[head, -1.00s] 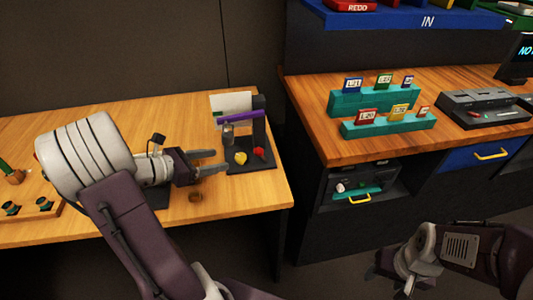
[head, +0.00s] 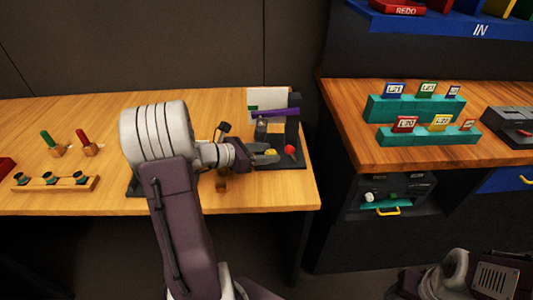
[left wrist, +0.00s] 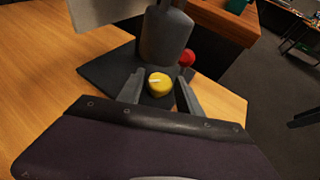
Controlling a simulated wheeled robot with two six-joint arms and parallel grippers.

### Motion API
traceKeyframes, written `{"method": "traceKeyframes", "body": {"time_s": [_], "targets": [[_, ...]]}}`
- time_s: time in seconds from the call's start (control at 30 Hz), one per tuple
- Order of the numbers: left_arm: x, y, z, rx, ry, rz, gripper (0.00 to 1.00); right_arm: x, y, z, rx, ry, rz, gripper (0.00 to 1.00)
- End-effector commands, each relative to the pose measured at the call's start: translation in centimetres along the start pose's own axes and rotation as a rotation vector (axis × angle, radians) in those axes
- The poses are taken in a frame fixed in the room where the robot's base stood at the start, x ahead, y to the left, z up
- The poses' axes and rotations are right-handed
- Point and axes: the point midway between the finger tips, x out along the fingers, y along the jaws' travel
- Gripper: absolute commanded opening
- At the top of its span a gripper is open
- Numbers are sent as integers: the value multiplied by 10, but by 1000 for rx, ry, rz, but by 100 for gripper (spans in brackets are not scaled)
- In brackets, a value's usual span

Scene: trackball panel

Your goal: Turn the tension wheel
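A small round yellow wheel (left wrist: 159,85) with a white mark stands on the dark base plate (left wrist: 108,72) of the trackball panel. In the head view the yellow wheel (head: 271,153) is partly hidden by my gripper. My left gripper (head: 268,157) is open at it. In the left wrist view my left gripper's fingers (left wrist: 160,77) stand on either side of the wheel, with small gaps visible. A red knob (left wrist: 187,58) sits behind and to the right. My right gripper (head: 408,284) is low at the bottom right, partly cut off; its fingers are unclear.
A grey cylinder (left wrist: 165,36) rises just behind the yellow wheel. A purple bar (head: 280,113) and a white plate (head: 262,100) stand above the base.

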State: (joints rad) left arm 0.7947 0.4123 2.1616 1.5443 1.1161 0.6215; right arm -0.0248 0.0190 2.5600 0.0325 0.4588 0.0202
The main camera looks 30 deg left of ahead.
Motion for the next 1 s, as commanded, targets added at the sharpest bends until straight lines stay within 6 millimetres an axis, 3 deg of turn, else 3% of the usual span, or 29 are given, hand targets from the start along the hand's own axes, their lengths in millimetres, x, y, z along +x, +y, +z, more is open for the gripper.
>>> {"method": "traceKeyframes", "body": {"time_s": [0.03, 0.1, 0.13, 0.47, 1.0], "targets": [[0, 0, 0, 0, 0, 0, 24, 0, 0, 0, 0, 0, 0, 57], [0, 0, 0, 0, 0, 0, 5, 0, 0, 0, 0, 0, 0, 57], [0, 0, 0, 0, 0, 0, 0, 0, 0, 0, 0, 0, 0, 57], [-1, 2, 4, 23, -1, -54, 0, -13, 0, -1, 0, 0, 0, 57], [0, 7, 5, 169, -1, -408, 0, -76, -2, -8, 0, 0, 0, 57]]}}
